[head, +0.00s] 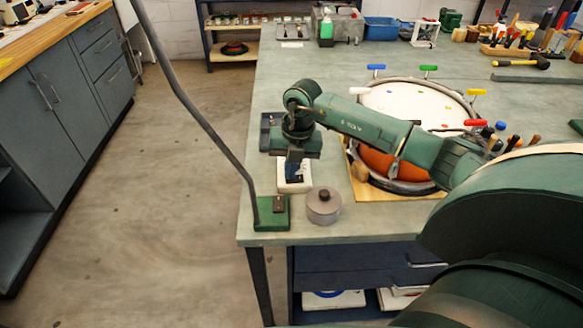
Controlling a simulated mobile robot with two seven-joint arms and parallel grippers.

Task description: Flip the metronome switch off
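A small white device with a dark blue face (294,187) lies near the front left of the bench and looks like the metronome. My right arm reaches in from the right, and its gripper (294,169) points down over this device, covering much of it. I cannot tell whether the fingers touch it, or whether they are open or shut. The switch and its position cannot be made out. My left gripper is not in view.
A green block (272,214) with a tall grey rod and a round grey pot (323,206) stand close in front of the device. A drum (411,101) on a wooden board is behind my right arm.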

